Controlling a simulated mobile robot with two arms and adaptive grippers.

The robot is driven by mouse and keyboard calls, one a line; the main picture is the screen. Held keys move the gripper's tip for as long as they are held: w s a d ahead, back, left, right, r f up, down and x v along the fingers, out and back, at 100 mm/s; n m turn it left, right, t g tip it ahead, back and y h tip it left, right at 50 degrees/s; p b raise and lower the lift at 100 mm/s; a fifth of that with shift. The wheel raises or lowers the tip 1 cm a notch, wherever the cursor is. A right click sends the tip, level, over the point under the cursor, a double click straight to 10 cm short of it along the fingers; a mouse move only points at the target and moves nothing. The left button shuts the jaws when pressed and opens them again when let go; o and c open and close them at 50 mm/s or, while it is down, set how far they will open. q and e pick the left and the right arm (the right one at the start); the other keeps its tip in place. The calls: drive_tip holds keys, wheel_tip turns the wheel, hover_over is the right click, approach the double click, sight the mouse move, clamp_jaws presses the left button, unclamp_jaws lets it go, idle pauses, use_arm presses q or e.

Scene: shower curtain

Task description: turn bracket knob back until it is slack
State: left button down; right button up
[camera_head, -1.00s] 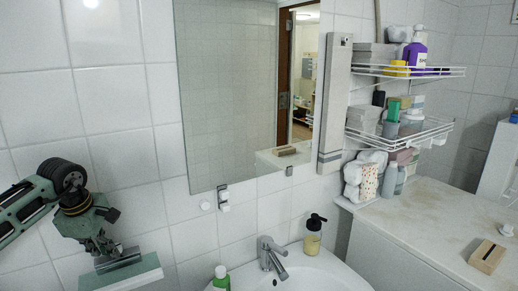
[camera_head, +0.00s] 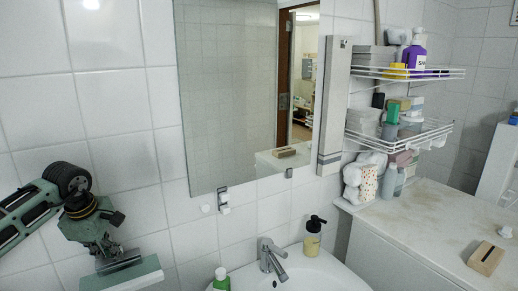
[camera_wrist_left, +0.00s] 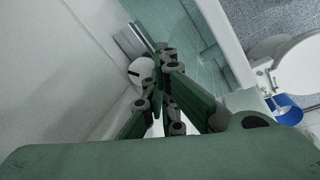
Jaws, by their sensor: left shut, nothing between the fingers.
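A pale round knob (camera_wrist_left: 141,71) with a dark slot shows in the left wrist view, beside a grey metal bracket plate (camera_wrist_left: 131,41) and a greenish glass panel (camera_wrist_left: 190,30). In the head view the metal bracket (camera_head: 120,268) sits on the panel's pale green top edge (camera_head: 130,281) at lower left; I cannot make out the knob there. My left gripper (camera_head: 108,252) is just above the bracket, fingers shut and empty. In the left wrist view its closed fingers (camera_wrist_left: 164,72) are right beside the knob; whether they touch it I cannot tell. My right gripper is out of view.
A tiled wall with a mirror (camera_head: 228,90) stands behind. In the left wrist view a toilet (camera_wrist_left: 300,65) and blue bin (camera_wrist_left: 286,110) are beyond the glass.

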use_arm(q)
drive_tip(key=shift+w+d+f, duration=0.1)
drive_tip(key=shift+w+d, duration=0.1)
drive_tip(key=shift+d, duration=0.25)
drive_tip(key=shift+p, duration=0.3)
drive_tip(key=shift+d, duration=0.1)
drive_tip(key=shift+s+d, duration=0.1)
drive_tip(key=shift+s, duration=0.2)
drive_tip(key=w+p+v, duration=0.1)
drive_tip(key=p+v, duration=0.3)
drive_tip(key=v, duration=0.2)
drive_tip(key=shift+w, duration=0.2)
